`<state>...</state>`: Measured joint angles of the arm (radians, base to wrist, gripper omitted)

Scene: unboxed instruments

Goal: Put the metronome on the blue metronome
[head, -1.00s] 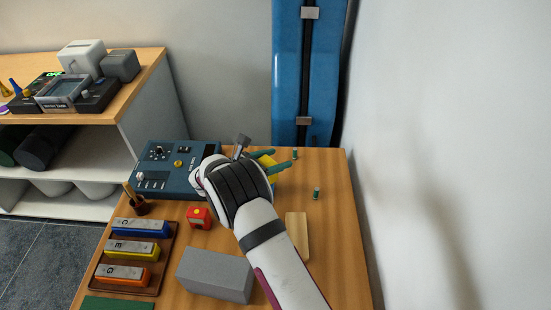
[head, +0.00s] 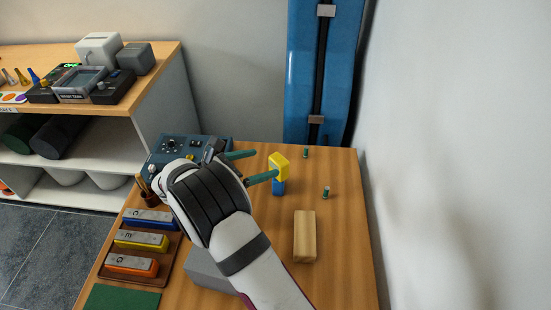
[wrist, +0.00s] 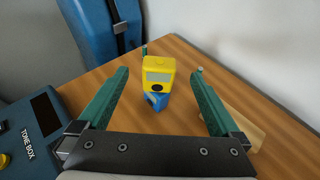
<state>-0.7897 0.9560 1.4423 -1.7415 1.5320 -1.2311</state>
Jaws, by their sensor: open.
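A yellow metronome (head: 280,163) sits on top of the blue metronome (head: 278,187) near the back of the wooden table. In the wrist view the yellow metronome (wrist: 158,68) rests upright on the blue metronome (wrist: 155,101), which is partly covered by it from this angle. My gripper (head: 266,163) is open and empty, to the left of the stack in the head view. In the wrist view the stack shows ahead between the two green fingers of my gripper (wrist: 160,73), with gaps on both sides.
A tone box (head: 183,149) stands at the back left, partly behind my gripper. A tray (head: 174,252) with coloured bars lies at the left. A wooden block (head: 305,237) and small green cylinders (head: 326,192) are at the right. A grey block (head: 205,270) is partly hidden by my arm.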

